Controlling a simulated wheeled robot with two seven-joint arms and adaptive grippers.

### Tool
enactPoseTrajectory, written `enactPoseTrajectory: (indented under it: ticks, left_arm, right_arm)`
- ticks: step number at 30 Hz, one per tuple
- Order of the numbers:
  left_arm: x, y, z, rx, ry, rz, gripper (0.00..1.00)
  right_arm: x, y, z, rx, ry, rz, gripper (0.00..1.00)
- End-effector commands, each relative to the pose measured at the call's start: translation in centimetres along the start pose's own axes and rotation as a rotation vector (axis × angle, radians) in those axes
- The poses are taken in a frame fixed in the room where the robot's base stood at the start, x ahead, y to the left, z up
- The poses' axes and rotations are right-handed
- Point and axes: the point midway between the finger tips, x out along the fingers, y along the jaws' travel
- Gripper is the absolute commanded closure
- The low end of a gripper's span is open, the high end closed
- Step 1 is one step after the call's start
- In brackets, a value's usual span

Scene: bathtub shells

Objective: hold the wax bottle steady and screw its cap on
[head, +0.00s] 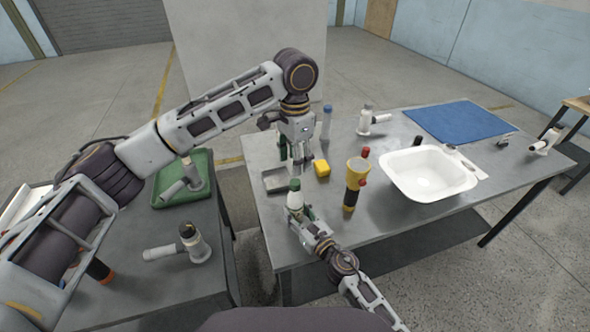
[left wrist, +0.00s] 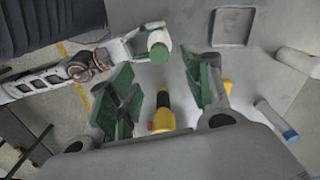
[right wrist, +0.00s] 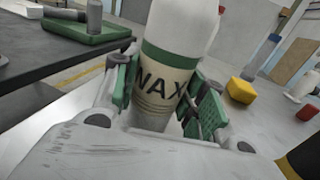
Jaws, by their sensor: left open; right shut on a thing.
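The white wax bottle (head: 295,200) stands upright near the front left of the right-hand table. My right gripper (head: 300,214) is shut around its body; the green band and WAX label show between the pads in the right wrist view (right wrist: 165,75). The green cap (head: 295,184) sits on the bottle's top and also shows in the left wrist view (left wrist: 160,52). How tightly it sits cannot be told. My left gripper (head: 302,168) is open and empty, pointing down above the cap, apart from it. In the left wrist view the cap lies beyond the gap between its fingers.
A blue-topped bottle (head: 327,125) stands farther back. The front right of the table is clear.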

Motion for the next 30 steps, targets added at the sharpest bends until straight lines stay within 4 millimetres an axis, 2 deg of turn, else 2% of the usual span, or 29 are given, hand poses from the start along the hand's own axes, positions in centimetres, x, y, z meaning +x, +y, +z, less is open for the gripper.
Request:
enactPoseTrajectory:
  ticks: [3,9,22,23,28,30]
  left_arm:
    - [-1.8,0.0,0.0,0.0,0.002,0.0,0.5]
    - [-3.6,0.0,0.0,0.001,0.001,0.0,0.5]
    - [-4.2,0.0,0.0,0.001,-0.001,0.0,0.5]
    - [-4.2,0.0,0.0,0.001,-0.001,0.0,0.5]
    - [-4.2,0.0,0.0,0.001,-0.001,0.0,0.5]
    - [-4.2,0.0,0.0,0.001,-0.001,0.0,0.5]
  right_arm:
    - [0.0,0.0,0.0,0.0,0.0,0.0,1.0]
    - [0.0,0.0,0.0,0.0,0.0,0.0,1.0]
    - [0.0,0.0,0.0,0.0,0.0,0.0,1.0]
    - [0.0,0.0,0.0,0.0,0.0,0.0,0.55]
    - [0.0,0.0,0.0,0.0,0.0,0.0,0.33]
    - [0.0,0.0,0.0,0.0,0.0,0.0,0.33]
